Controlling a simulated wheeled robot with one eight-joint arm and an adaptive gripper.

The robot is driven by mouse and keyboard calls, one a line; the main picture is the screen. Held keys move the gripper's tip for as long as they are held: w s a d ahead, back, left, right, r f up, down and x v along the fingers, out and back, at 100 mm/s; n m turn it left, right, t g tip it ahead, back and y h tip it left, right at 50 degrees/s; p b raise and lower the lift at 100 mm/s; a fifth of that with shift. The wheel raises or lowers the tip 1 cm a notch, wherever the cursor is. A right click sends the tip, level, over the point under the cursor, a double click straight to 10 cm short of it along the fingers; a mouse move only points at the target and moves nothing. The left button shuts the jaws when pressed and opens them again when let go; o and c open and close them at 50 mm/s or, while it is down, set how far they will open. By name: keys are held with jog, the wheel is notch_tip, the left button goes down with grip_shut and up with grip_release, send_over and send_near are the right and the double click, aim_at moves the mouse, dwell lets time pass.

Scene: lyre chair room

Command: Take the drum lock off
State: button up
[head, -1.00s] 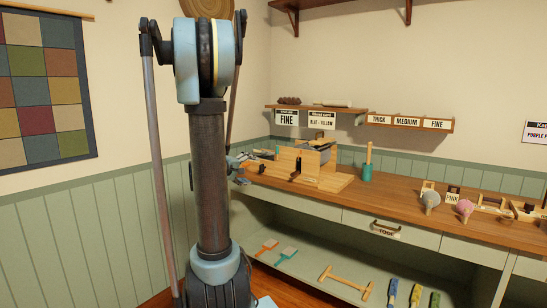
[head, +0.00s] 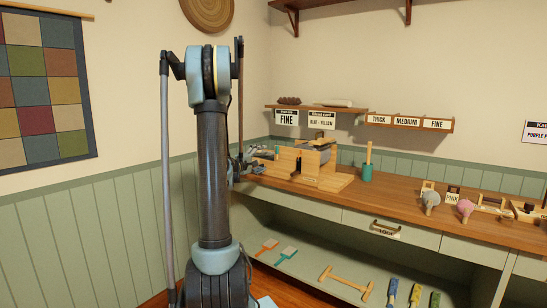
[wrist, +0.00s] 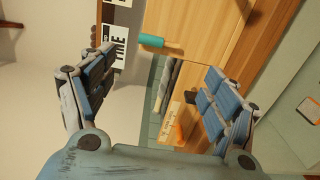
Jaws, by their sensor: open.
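A wooden drum carder-like device (head: 312,163) stands on the bench, with a grey drum between wooden side boards. In the wrist view its grey drum (wrist: 167,84) shows between my fingers, beside a small paper label (wrist: 172,117). A small orange piece (wrist: 181,132) and a dark knob (wrist: 168,142) sit near the label; I cannot tell which part is the drum lock. My gripper (head: 254,160) is at the left end of the bench, left of the device. In the wrist view my gripper (wrist: 157,92) is open and empty, with its fingers wide apart.
A teal-based upright tool (head: 367,168) stands right of the device. The wooden bench (head: 400,190) runs right, carrying pink and grey tools. A shelf with FINE and other signs (head: 321,121) hangs above. Several tools lie on the lower shelf (head: 320,268).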

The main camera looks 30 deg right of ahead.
aim_at(276, 153)
jog(key=x, duration=1.1)
jog(key=shift+w+d+r, duration=0.1)
jog(key=shift+d, duration=0.15)
jog(key=c, duration=1.5)
